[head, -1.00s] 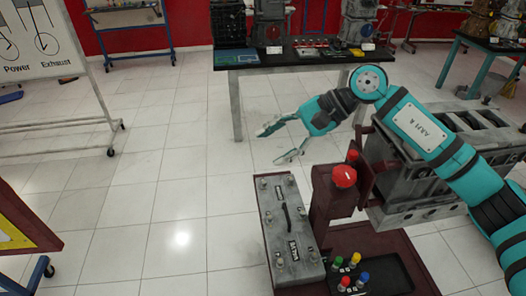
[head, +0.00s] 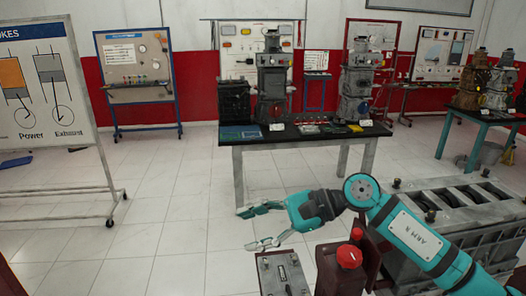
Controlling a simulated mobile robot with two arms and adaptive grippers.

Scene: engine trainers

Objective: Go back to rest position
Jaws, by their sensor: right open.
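My right gripper (head: 256,227) is in the head view, left of the bend in my teal right arm. Its fingers are spread apart with nothing between them. It hangs above the floor, just beyond the grey panel box (head: 284,276). A red knob (head: 349,256) on a dark red post stands to the right of the box. The grey engine block (head: 450,222) is at the right, partly hidden behind my right arm. My left gripper is not in view.
A black-topped table (head: 300,136) holding engine parts stands ahead. A whiteboard on wheels (head: 40,90) is at the left, and a blue-framed panel stand (head: 135,65) is behind. A teal table (head: 478,117) is at the far right. The tiled floor (head: 165,200) at the left is clear.

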